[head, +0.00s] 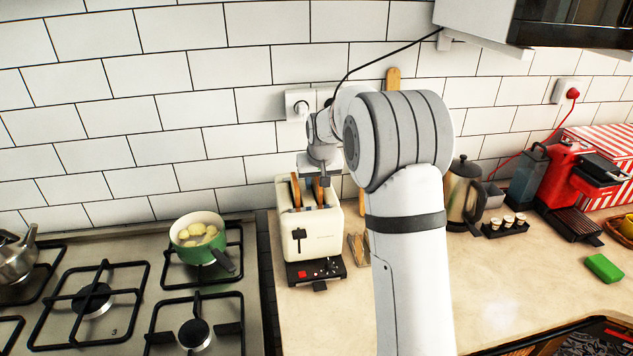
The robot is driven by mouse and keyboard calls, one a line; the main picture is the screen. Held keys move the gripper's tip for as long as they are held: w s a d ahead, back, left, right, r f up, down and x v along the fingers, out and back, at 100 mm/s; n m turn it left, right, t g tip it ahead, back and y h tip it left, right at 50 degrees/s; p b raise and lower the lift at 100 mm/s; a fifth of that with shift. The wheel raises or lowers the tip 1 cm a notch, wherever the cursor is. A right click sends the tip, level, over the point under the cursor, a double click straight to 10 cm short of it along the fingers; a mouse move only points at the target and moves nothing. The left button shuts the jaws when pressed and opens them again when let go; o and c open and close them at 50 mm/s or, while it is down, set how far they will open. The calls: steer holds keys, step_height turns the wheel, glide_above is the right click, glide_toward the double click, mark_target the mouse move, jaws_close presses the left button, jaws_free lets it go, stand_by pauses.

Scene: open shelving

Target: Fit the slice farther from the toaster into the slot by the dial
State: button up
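The cream toaster (322,244) stands on the counter, with its lever and a dark control base with a red button facing me. One brown bread slice (295,191) sticks up from its left slot. Another slice (318,194) is upright at the right slot, directly under my gripper (324,182). The fingers are small and partly hidden at the top of this slice; I cannot tell whether they grip it. How deep the slice sits is also unclear. A brown, slice-like thing (358,248) is on the counter just right of the toaster, partly behind my arm.
A stove with a green pot (198,238) of pale food is at the left. A kettle (463,193), a red coffee machine (570,185) and a green sponge (604,267) are at the right. The tiled wall is close behind the toaster. The front counter is mostly clear.

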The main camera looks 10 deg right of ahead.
steer(key=b+v, duration=0.1)
steer(key=v, duration=1)
steer(key=s+f, duration=0.3)
steer(key=s, duration=1.5)
steer(key=s+f+g, duration=0.1)
steer(key=s+f, duration=0.2)
steer(key=s, duration=1.5)
steer(key=shift+f, duration=0.2)
